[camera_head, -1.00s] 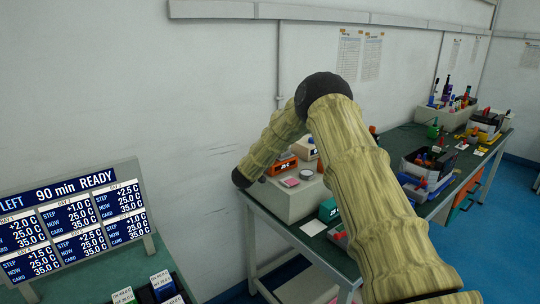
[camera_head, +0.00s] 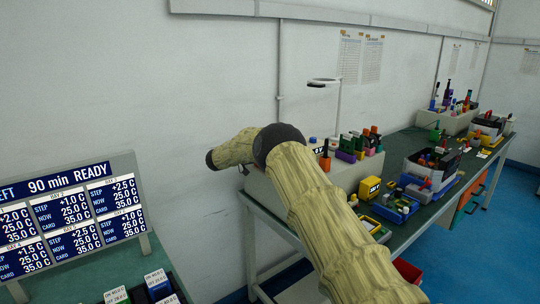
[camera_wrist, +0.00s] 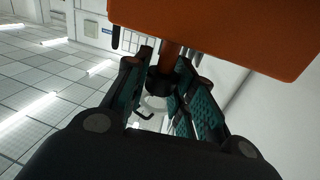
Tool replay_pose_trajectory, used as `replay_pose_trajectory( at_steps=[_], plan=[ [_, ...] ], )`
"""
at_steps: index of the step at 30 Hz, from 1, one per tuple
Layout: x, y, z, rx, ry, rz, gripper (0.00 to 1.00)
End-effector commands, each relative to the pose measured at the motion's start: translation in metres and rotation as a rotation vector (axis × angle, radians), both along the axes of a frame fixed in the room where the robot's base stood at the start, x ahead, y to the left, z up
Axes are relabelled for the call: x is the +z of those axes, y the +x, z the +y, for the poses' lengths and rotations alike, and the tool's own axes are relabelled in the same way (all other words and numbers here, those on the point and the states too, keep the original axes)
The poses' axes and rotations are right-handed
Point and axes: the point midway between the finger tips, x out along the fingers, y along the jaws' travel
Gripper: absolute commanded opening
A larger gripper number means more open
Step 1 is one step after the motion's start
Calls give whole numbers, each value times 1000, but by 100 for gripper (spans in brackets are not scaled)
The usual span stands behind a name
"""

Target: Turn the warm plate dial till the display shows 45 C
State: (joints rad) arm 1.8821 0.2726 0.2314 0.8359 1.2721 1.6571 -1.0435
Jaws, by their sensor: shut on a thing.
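My gripper (camera_wrist: 163,68) fills the wrist view, its teal-padded fingers shut around a dark knob-like piece (camera_wrist: 160,82) with a red-brown stem. The stem runs up to a large orange body (camera_wrist: 215,30) close to the camera. I cannot tell for certain whether this piece is the warm plate dial. In the head view my gripper is hidden behind my bent arm. No warm plate display can be read in either view.
A blue board (camera_head: 75,215) at left reads 90 min READY, with NOW 25.0 C and CARD 35.0 C panels.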

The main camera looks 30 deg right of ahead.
Motion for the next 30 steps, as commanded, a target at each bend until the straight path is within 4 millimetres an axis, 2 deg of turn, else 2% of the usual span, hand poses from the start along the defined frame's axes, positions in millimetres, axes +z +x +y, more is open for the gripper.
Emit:
replay_pose_trajectory(
  at_steps=[9, 26, 27, 30],
  plan=[
    [-1, 1, 0, -74, 0, -1, 1],
    [1, 1, -1, -88, -1, -1, 1],
    [1, 1, -1, -89, -1, -1, 32],
    [1, 1, 0, -89, -1, -1, 35]
  ],
)
